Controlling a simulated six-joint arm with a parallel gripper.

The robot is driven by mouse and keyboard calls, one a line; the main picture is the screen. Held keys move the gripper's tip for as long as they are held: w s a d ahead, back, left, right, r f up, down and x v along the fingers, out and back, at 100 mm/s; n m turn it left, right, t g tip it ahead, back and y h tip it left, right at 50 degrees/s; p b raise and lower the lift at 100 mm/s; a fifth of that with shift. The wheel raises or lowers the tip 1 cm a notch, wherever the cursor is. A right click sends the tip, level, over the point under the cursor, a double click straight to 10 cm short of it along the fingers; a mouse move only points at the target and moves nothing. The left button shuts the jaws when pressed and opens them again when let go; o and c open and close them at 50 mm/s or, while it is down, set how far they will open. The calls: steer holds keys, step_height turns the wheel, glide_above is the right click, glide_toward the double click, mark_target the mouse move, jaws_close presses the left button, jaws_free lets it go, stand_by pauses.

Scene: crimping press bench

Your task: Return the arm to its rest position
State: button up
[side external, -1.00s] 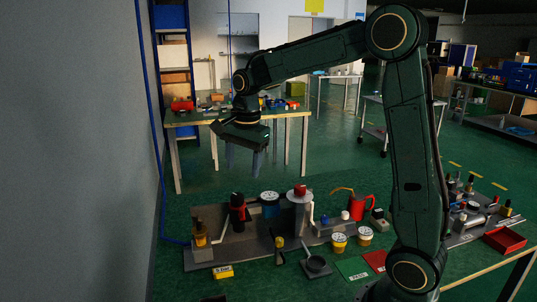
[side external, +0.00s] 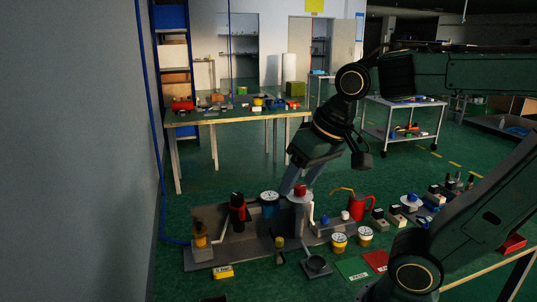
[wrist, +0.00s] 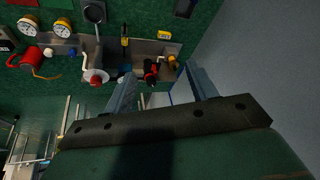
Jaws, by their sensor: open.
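My gripper (side external: 298,183) hangs in the air above the crimping press bench, tilted with its fingers pointing down and to the left in the side view. Its two blue-grey fingers are apart with nothing between them. In the wrist view my gripper (wrist: 160,75) shows both fingers spread, with the press fixture beyond them. The grey fixture base (side external: 230,252) carries a black and red cylinder (side external: 237,213) and a post with a red top (side external: 300,190). The fingertips overlap the fixture in the side picture, and their exact height above it is hard to tell.
A grey wall (side external: 75,150) bounds the left. A table (side external: 230,118) stands behind.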

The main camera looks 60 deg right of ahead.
steer(key=s+n, duration=0.1)
steer(key=s+f+n, duration=0.1)
steer(key=s, duration=0.1)
steer(key=s+a+n, duration=0.1)
steer(key=shift+s+f+n+t, duration=0.3)
steer(key=shift+f+n+t, duration=0.05)
steer(key=shift+n+t, duration=0.05)
steer(key=shift+c, duration=0.5)
